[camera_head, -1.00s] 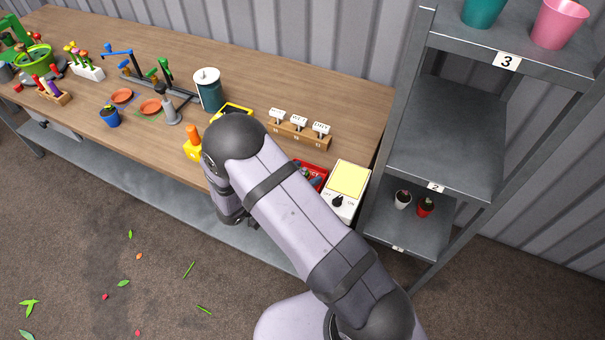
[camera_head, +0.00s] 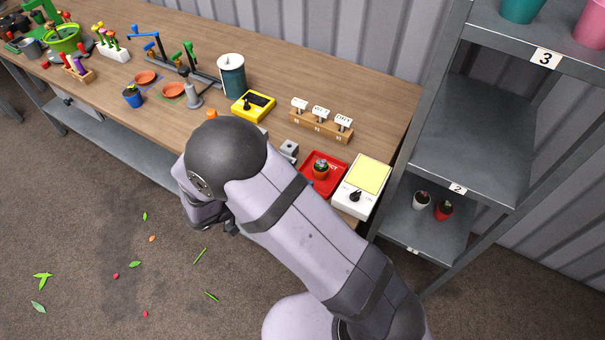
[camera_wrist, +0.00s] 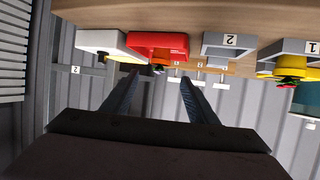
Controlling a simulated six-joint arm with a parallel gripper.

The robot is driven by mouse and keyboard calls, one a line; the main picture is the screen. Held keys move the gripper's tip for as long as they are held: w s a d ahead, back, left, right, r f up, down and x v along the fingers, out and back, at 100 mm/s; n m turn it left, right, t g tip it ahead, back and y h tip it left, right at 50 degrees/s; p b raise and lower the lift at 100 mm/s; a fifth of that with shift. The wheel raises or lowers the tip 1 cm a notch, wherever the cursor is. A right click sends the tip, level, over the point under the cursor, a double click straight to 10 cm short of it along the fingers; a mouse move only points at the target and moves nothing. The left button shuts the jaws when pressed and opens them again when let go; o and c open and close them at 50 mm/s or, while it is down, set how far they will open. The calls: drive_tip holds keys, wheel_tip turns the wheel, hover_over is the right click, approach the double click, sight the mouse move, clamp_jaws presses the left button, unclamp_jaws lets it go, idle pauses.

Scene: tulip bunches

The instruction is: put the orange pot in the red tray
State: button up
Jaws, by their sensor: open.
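The orange pot (camera_head: 320,172), with a small dark green plant in it, stands upright in the red tray (camera_head: 336,160) near the front right of the bench. In the wrist view, which looks upside down, the red tray (camera_wrist: 157,42) is beyond the fingers, with a small dark shape at its edge that I cannot make out clearly. My gripper (camera_wrist: 158,76) is open, with nothing between its two fingers, and apart from the tray. In the head view my arm hides most of the gripper, which is beyond the bench's front edge.
A white scale-like box (camera_head: 367,176) with a yellow top is right of the tray. A grey tray marked 2 (camera_wrist: 228,42) is beside it in the wrist view. Behind are a wooden label block (camera_head: 322,126) and a yellow device (camera_head: 253,106). A metal shelf (camera_head: 480,130) stands at right.

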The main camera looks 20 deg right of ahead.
drive_tip(key=shift+s+a+r, duration=0.15)
drive_tip(key=shift+a, duration=0.2)
drive_tip(key=w+t+y, duration=0.1)
drive_tip(key=w, duration=0.1)
drive_tip(key=w+a+n+t+y, duration=0.1)
drive_tip(key=w+y, duration=0.1)
drive_tip(key=w, duration=0.1)
drive_tip(key=w+a+n+y, duration=0.1)
drive_tip(key=w+y, duration=0.1)
drive_tip(key=w, duration=0.1)
drive_tip(key=shift+a+r+t, duration=0.15)
drive_tip(key=shift+r+t, duration=0.25)
drive_tip(key=y, duration=0.1)
drive_tip(key=w+a+n+y, duration=0.1)
drive_tip(key=shift+w+a+r+n+y, duration=0.2)
drive_tip(key=shift+w+r+n+y, duration=0.1)
drive_tip(key=shift+r+y, duration=0.1)
drive_tip(key=s+n+g+y, duration=0.4)
drive_tip(key=s+n+y, duration=0.25)
drive_tip(key=s, duration=0.45)
drive_tip(key=s+d+n+g+h, duration=0.1)
drive_tip(key=s+d+g, duration=0.1)
drive_tip(key=s+d, duration=0.2)
drive_tip(key=s+d+n+g+h, duration=0.1)
drive_tip(key=s+d+g, duration=0.2)
drive_tip(key=s, duration=0.8)
drive_tip(key=shift+d, duration=0.85)
drive_tip(key=shift+s+r+n, duration=0.1)
drive_tip(key=shift+n, duration=0.15)
